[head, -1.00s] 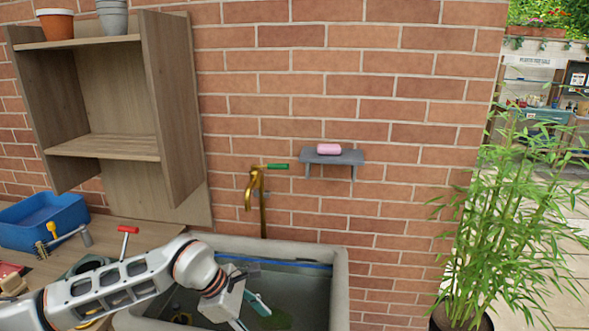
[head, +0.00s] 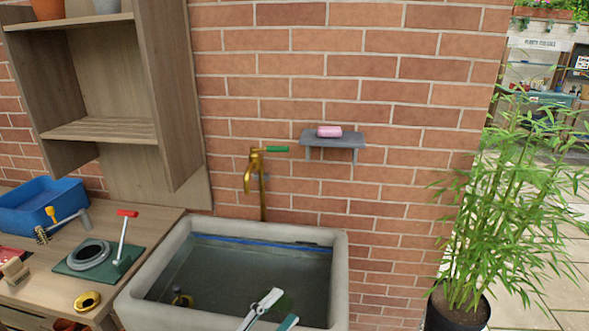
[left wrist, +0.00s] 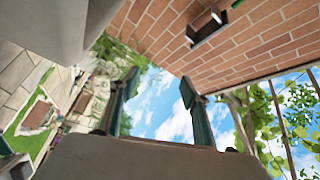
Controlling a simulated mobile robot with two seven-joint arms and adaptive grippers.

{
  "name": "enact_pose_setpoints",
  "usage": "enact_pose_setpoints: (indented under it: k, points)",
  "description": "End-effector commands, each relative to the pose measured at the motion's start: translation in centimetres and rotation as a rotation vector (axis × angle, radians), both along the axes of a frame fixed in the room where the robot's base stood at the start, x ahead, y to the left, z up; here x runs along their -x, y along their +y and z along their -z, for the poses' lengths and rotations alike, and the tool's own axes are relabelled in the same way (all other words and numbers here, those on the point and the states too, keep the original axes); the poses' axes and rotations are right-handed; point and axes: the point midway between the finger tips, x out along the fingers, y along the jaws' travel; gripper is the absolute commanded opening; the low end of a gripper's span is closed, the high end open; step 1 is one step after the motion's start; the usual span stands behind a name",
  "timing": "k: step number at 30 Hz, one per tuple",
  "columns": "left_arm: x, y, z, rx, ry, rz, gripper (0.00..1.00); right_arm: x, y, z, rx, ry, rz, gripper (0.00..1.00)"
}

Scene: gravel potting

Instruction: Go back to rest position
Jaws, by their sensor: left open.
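My left gripper (head: 281,308) shows at the bottom edge of the head view, in front of the stone sink (head: 340,285). Only its fingers are visible there; the rest of the arm is out of frame. In the left wrist view its two teal fingers (left wrist: 159,85) stand well apart with nothing between them. Sky, the brick wall and greenery show beyond them, so it is tilted upward. My right gripper is in neither view.
A brass tap (head: 256,175) with a green handle is over the sink. A wall shelf (head: 335,142) holds pink soap (head: 329,131). The wooden bench (head: 45,285) at left carries a blue tub (head: 40,205) and tools. A potted bamboo (head: 480,210) stands at right.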

Motion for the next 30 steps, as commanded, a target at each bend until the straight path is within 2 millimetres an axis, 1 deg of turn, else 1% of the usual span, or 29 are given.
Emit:
enact_pose_setpoints:
  k: [1,2,3,4,5,6,8,9,11,12,13,15,18,19,21,30]
  points:
    - [0.5,2.2,2.8,0.073,0.135,-0.074,0.47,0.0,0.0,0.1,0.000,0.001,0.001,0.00]
    - [0.7,3.5,4.3,0.115,0.212,-0.117,0.47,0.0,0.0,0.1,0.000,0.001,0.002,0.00]
    - [1.3,5.3,6.5,0.169,0.311,-0.174,0.47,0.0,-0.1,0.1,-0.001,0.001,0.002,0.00]
    - [1.8,6.5,8.0,0.208,0.381,-0.215,0.47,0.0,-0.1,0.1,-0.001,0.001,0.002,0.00]
    - [2.5,7.8,9.6,0.245,0.450,-0.254,0.47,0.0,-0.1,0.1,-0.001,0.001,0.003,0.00]
    - [3.5,9.3,11.7,0.290,0.537,-0.307,0.47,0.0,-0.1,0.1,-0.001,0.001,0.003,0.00]
    - [5.4,11.3,14.7,0.355,0.658,-0.380,0.47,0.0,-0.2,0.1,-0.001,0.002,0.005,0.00]
    - [6.7,12.5,16.5,0.393,0.734,-0.425,0.47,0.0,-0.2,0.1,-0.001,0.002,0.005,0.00]
    - [8.8,14.1,18.9,0.447,0.833,-0.486,0.47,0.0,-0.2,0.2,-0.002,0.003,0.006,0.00]
    - [10.1,14.9,20.3,0.476,0.890,-0.522,0.47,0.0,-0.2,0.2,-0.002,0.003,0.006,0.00]
    - [11.0,15.5,21.1,0.498,0.928,-0.545,0.47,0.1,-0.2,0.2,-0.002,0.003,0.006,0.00]
    - [12.9,16.5,22.7,0.535,0.998,-0.591,0.47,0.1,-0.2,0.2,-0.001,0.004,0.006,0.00]
    - [14.7,17.3,24.1,0.569,1.061,-0.632,0.47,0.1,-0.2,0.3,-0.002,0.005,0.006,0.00]
    - [15.0,17.5,24.3,0.575,1.072,-0.639,0.47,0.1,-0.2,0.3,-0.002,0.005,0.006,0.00]
    - [15.3,17.7,24.6,0.584,1.086,-0.648,0.47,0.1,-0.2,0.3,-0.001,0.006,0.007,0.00]
    - [15.3,17.7,24.6,0.584,1.086,-0.648,0.47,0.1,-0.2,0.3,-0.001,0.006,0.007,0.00]
